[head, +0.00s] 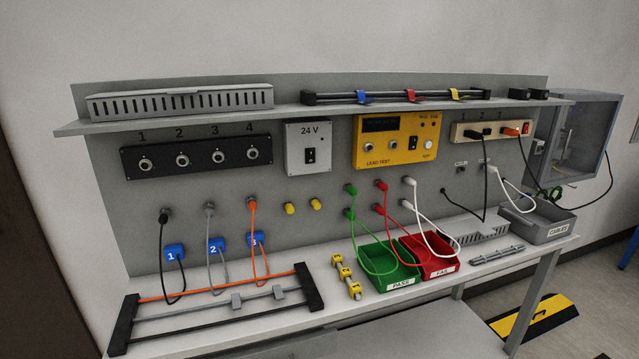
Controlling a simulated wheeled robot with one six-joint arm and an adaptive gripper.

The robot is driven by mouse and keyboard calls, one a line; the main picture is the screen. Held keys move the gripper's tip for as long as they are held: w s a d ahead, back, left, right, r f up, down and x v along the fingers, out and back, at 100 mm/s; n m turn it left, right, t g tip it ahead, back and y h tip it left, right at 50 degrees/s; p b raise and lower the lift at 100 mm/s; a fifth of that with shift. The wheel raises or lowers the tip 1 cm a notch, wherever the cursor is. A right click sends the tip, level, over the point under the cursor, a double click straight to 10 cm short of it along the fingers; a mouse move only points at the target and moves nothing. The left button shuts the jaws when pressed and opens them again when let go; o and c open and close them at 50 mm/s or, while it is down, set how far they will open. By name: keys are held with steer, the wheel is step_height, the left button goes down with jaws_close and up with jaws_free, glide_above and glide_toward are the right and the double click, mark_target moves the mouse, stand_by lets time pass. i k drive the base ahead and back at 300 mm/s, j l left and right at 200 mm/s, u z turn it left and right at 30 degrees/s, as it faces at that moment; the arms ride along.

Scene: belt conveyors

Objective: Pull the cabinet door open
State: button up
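A grey wall cabinet (612,120) hangs at the far right, just past the end of the workbench panel. Its front looks like a framed, dark see-through door with a small dark part, perhaps a handle, near its left side. The panel end and the shelf's right end partly cover the cabinet's left side. I cannot tell for sure whether the door is fully shut or a little ajar. My gripper is not in this view.
A workbench (400,310) fills the middle, with a shelf (300,113), a yellow tester (397,140), cables, a green bin (405,278), a red bin (440,267) and a grey bin (552,232). A black cable hangs near the cabinet. A black-and-yellow floor piece (540,315) lies at lower right.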

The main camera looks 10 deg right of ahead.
mark_target(556, 130)
steer(key=i+l+z, duration=0.1)
steer(key=i+z, duration=0.75)
steer(key=i+j+z, duration=0.2)
steer(key=z, duration=0.25)
steer(key=i+l+z, duration=0.1)
steer(key=i+z, duration=0.65)
